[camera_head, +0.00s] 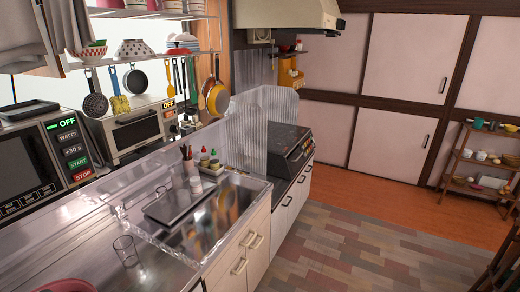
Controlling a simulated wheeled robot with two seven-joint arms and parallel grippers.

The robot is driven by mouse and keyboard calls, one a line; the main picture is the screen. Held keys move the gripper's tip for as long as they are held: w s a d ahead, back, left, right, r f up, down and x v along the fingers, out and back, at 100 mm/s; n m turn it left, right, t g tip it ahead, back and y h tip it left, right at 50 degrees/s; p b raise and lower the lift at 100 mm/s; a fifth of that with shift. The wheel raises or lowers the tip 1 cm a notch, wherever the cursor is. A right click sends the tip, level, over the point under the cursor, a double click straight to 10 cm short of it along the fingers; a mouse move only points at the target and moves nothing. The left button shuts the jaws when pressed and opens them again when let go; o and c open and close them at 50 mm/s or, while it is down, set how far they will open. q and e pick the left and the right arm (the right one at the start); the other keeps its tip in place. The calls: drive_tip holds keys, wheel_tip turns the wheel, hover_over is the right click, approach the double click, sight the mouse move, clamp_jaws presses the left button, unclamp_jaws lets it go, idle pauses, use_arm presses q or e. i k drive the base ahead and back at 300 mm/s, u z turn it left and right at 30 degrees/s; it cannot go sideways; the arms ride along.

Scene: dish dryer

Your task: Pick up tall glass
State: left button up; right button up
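A tall clear glass (125,251) stands upright on the steel counter (165,272), near the bottom left of the head view. It is see-through, and its rim and sides show as thin dark outlines. It stands in front of the sink and apart from other things. Neither of my grippers shows in this view.
The sink (222,214) with a tray (180,199) lies behind and right of the glass. A pink bowl (66,286) is cut off at the bottom edge. A microwave (38,160) and a toaster oven (135,131) stand at the left. Utensils hang above.

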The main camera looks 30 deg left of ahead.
sight(125, 246)
drive_tip(key=i, duration=2.75)
drive_tip(key=u, duration=3.05)
